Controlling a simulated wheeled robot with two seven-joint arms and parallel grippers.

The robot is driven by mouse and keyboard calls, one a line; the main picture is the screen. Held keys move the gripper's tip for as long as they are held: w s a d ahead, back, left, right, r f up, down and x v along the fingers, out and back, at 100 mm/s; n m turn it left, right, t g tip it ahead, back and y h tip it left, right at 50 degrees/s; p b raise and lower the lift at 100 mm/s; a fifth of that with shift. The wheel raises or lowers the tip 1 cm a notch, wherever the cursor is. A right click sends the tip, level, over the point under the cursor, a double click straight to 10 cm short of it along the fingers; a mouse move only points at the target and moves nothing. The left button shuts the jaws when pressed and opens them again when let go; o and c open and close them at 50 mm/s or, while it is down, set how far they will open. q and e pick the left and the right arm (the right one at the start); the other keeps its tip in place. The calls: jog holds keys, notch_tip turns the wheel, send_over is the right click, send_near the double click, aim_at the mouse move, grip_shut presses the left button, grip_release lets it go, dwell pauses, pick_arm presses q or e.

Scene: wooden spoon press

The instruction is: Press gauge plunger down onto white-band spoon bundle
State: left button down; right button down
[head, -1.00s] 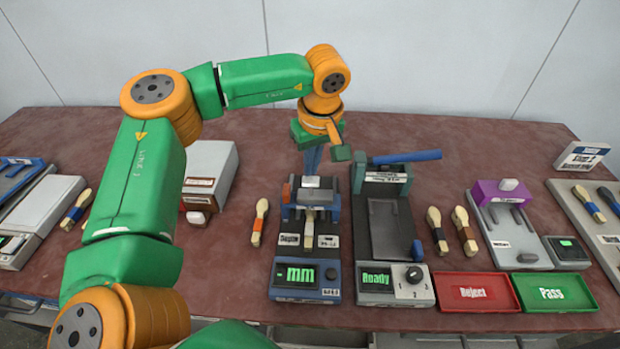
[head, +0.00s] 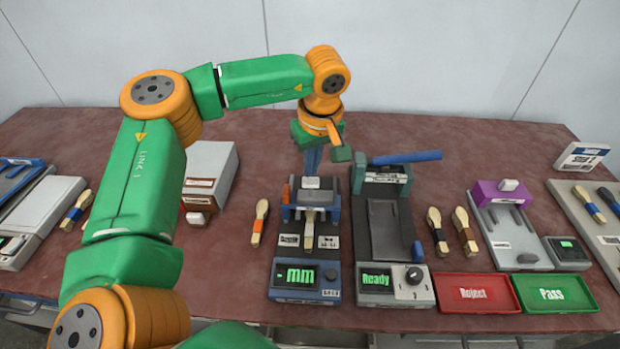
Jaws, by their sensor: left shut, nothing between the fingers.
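The depth gauge (head: 306,294) is a blue and grey device in the middle of the table, with a green "mm" on its display. Its plunger head (head: 312,184) is a grey block at the back of the device. A spoon bundle (head: 309,228) with a pale handle lies in the gauge under the plunger; its band is hidden or too small to tell. My left gripper (head: 312,170) points down onto the top of the plunger. It is shut with nothing between its fingers; contact with the plunger is hard to tell. My right gripper is not in view.
A press (head: 393,292) showing "Ready", with a blue lever (head: 405,157), stands close right of the gauge. An orange-band bundle (head: 260,222) lies left of it. Red Reject (head: 474,309) and green Pass (head: 588,294) trays are at the front right. Bare table lies behind.

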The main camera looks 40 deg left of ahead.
pick_arm(q)
jog(key=shift+f+b, duration=1.05)
jog(key=shift+f, duration=0.4)
dwell(0.5)
dwell(0.4)
notch_tip(320, 180, up, 7)
jog(key=p, duration=0.7)
jog(key=shift+r, duration=0.2)
jog(key=shift+f, duration=0.15)
